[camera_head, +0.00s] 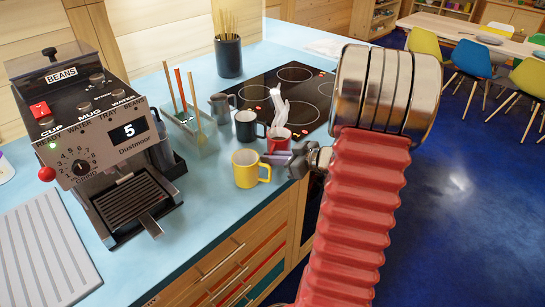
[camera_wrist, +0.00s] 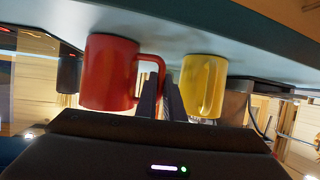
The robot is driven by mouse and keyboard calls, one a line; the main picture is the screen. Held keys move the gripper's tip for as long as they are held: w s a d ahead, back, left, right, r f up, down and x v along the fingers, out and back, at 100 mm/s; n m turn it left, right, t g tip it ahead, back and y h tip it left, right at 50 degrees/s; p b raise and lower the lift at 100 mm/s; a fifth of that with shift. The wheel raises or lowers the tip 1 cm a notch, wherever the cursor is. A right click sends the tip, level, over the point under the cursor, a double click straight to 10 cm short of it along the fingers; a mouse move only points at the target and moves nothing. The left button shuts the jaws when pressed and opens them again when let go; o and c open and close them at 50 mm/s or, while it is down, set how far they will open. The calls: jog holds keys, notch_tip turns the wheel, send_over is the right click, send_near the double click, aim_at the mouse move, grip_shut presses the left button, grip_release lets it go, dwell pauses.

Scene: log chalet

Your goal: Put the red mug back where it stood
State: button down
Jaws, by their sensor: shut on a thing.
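The red mug (camera_head: 278,145) is upright near the front edge of the hob, with a pale wisp like steam above it. In the wrist view, which is upside down, the red mug (camera_wrist: 108,75) is at left with its handle toward the fingers. My gripper (camera_head: 280,157) reaches in from the right. In the wrist view its fingers (camera_wrist: 160,98) are shut on the mug's handle. I cannot tell whether the mug's base touches the counter. The yellow mug (camera_head: 246,168) stands close by in front; it also shows in the wrist view (camera_wrist: 204,85), right of the fingers.
A black mug (camera_head: 246,126) and a steel jug (camera_head: 220,107) stand behind left. A rack with upright sticks (camera_head: 190,121) and the coffee machine (camera_head: 115,135) are further left. The black hob (camera_head: 290,93) lies behind. Bare blue counter (camera_head: 213,205) lies left of the yellow mug.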

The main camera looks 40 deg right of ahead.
jog(key=c, duration=1.9)
grip_release()
jog(key=shift+o, duration=0.2)
jog(key=v, duration=1.2)
